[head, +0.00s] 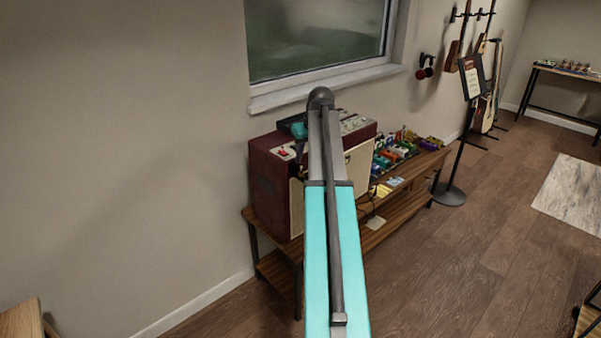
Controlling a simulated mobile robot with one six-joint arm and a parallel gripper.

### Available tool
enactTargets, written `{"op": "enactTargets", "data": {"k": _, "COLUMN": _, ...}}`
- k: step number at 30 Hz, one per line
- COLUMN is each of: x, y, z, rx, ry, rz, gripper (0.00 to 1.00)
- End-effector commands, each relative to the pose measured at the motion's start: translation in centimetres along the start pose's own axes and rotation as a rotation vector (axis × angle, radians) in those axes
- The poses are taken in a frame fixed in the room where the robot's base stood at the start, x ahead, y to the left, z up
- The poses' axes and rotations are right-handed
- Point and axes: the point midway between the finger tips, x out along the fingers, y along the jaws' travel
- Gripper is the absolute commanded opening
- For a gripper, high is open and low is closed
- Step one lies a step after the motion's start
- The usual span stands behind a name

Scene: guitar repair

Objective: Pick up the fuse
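I cannot make out the fuse in this view. A dark red amplifier (268,193) with a cream front stands on the near end of a wooden bench (250,216). My teal and grey arm crosses the middle of the picture and hides part of the amplifier's top and front. My gripper (301,151) is partly hidden beside the arm, over the amplifier's top panel. Its fingers are too small and covered to show whether they are open or hold anything.
Several coloured pedals (393,152) lie on the bench right of the amplifier. A window sill (325,86) juts out above it. The wooden floor (470,270) to the right is mostly clear.

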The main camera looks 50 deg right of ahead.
Motion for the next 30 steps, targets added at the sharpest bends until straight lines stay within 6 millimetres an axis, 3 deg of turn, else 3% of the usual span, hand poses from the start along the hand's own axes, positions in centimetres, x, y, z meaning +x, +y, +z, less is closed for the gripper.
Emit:
{"op": "enactTargets", "data": {"k": 8, "x": 1.1, "y": -0.1, "z": 0.0, "rx": 0.000, "ry": 0.000, "rz": 0.000, "gripper": 0.30}}
{"op": "enactTargets", "data": {"k": 21, "x": 5.0, "y": -0.2, "z": 0.1, "rx": 0.000, "ry": 0.000, "rz": 0.000, "gripper": 0.30}}
{"op": "enactTargets", "data": {"k": 30, "x": 5.2, "y": -0.2, "z": 0.2, "rx": 0.000, "ry": 0.000, "rz": 0.000, "gripper": 0.30}}
